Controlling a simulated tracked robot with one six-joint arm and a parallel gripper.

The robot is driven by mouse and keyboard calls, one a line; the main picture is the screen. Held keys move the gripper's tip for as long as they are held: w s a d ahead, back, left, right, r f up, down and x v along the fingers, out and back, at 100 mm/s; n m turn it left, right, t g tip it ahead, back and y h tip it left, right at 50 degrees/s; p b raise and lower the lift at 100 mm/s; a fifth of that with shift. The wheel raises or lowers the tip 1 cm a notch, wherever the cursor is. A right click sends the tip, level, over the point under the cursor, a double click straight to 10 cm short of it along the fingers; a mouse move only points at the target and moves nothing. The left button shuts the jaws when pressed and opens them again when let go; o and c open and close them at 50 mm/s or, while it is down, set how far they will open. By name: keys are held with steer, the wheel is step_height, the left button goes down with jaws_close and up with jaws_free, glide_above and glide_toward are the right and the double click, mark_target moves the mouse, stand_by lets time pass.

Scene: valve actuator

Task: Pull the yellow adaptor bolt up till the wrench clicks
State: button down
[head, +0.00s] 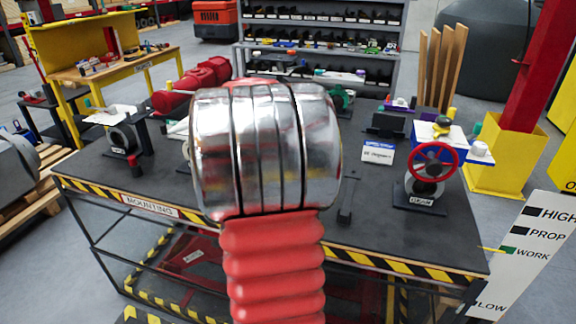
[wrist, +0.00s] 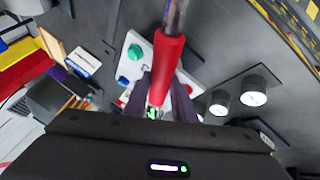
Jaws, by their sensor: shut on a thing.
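In the wrist view my gripper (wrist: 162,86) has its dark fingers closed around a red handle (wrist: 170,58). A grey metal shaft (wrist: 176,14) runs from this handle to the top edge; it looks like the wrench, but its far end is out of view. A white plate with a green knob (wrist: 135,52) lies behind the handle. In the head view my gripper is hidden behind my arm. A small yellow piece (head: 443,122) stands on a blue and white block at the right of the table; I cannot tell if it is the adaptor bolt. No bolt shows clearly in the wrist view.
The dark table (head: 300,215) has a striped edge. A valve with a red handwheel (head: 435,163) stands at its right, and a small grey valve (head: 124,138) at its left. The wrist view shows round gauges (wrist: 253,91).

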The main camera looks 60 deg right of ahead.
steer(key=shift+w+a+r, duration=0.1)
steer(key=shift+w, duration=0.25)
stand_by(0.3)
steer(key=shift+w+a+m, duration=0.1)
steer(key=shift+w+m, duration=0.2)
steer(key=shift+m, duration=0.1)
steer(key=shift+w+a+m+g, duration=0.3)
steer(key=shift+w+m+g, duration=0.3)
steer(key=shift+w+m, duration=0.15)
steer(key=shift+w+a+m+g+y, duration=0.15)
steer(key=shift+w+m+g, duration=0.1)
steer(key=shift+w+m, duration=0.3)
steer(key=shift+w+a+m+g+y, duration=0.15)
steer(key=shift+w+m+g, duration=0.15)
steer(key=shift+w, duration=0.35)
steer(key=shift+w, duration=0.25)
stand_by(0.5)
steer(key=shift+w+m+g+y, duration=0.5)
steer(key=shift+w+m+g, duration=0.15)
steer(key=shift+w+m, duration=0.8)
stand_by(0.5)
steer(key=shift+w, duration=0.25)
